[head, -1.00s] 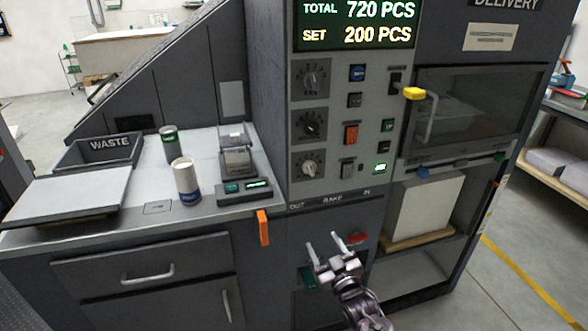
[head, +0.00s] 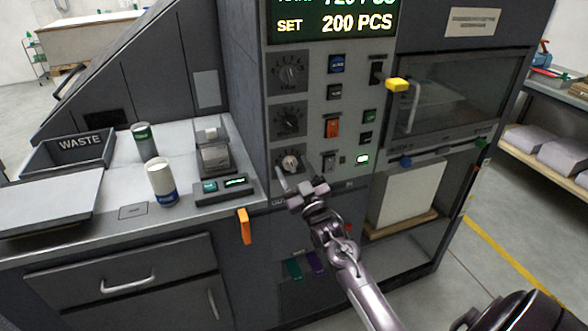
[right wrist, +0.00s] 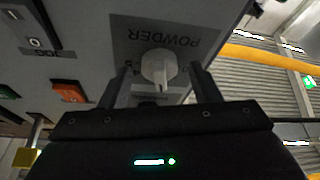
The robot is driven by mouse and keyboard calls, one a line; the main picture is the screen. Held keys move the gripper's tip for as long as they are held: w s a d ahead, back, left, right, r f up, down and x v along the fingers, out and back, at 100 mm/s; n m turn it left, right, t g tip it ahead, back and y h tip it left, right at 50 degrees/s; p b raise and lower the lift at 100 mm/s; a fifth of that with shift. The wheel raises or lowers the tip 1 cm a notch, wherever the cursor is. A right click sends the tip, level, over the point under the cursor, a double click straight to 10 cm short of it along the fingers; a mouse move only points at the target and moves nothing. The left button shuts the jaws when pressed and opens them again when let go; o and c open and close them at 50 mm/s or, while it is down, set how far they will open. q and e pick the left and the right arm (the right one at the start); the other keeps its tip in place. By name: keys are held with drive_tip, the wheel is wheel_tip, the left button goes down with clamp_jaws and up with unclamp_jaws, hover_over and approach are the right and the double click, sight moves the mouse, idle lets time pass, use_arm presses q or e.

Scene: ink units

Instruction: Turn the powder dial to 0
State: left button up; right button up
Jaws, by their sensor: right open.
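The powder dial (head: 290,163) is the lowest of three dials on the grey control panel, with a pale knob. The right wrist view shows its white knob (right wrist: 158,68) under an upside-down POWDER label. My right gripper (head: 289,174) is open just in front of and below the dial in the head view. In the right wrist view its two fingers stand apart on either side of the knob. Whether they touch it I cannot tell. The dial's setting is too small to read. My left gripper is not in view.
Two other dials (head: 290,120) sit above. An orange switch (head: 332,127) and several buttons lie to their right. A yellow handle (head: 397,85) juts out by the delivery window. The counter at left holds a waste bin (head: 80,147), two cylindrical containers and a small device (head: 215,160).

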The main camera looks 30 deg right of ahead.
drive_tip(key=shift+c, duration=1.1)
drive_tip(key=c, duration=0.8)
drive_tip(key=shift+o, duration=0.2)
drive_tip(key=shift+n, duration=0.4)
drive_tip(key=n+y, duration=0.2)
drive_tip(key=n, duration=0.1)
drive_tip(key=shift+d+n, duration=0.1)
drive_tip(key=shift+n, duration=0.3)
drive_tip(key=n+g+y, duration=0.1)
drive_tip(key=n+y, duration=0.1)
drive_tip(key=n, duration=0.1)
drive_tip(key=shift+d+r+n, duration=0.1)
drive_tip(key=shift+n, duration=0.2)
drive_tip(key=n+g, duration=0.1)
drive_tip(key=n, duration=0.2)
drive_tip(key=n+g+y+p, duration=0.1)
drive_tip(key=n, duration=0.2)
drive_tip(key=shift+n, duration=0.3)
drive_tip(key=shift+y+p, duration=0.3)
drive_tip(key=shift+y, duration=0.1)
